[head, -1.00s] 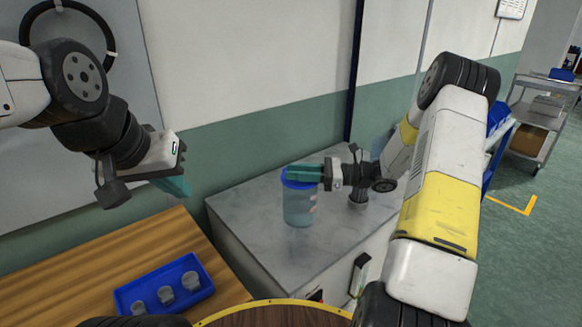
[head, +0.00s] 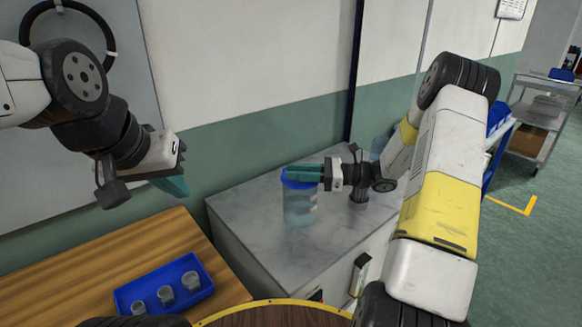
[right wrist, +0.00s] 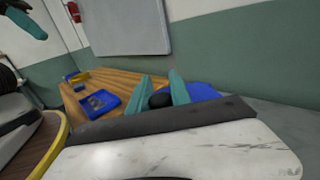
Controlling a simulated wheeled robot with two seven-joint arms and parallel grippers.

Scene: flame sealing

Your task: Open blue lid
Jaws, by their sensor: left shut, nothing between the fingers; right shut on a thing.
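A clear, bluish jar (head: 299,208) stands upright on the grey cabinet top. Its blue lid (head: 297,184) sits at the jar's mouth; I cannot see a gap between them. My right gripper (head: 303,173) reaches in from the right at the lid's top. In the right wrist view its teal fingers (right wrist: 163,95) are closed around a small black knob (right wrist: 161,100), with the blue lid (right wrist: 204,92) beside and behind them. My left gripper (head: 176,186) is shut and empty, raised above the wooden table, away from the jar. It also shows in the right wrist view (right wrist: 27,20).
The grey cabinet top (head: 255,225) has free room around the jar. A blue tray (head: 205,268) with small grey cups lies on the wooden table (head: 60,280). A wall stands close behind the cabinet.

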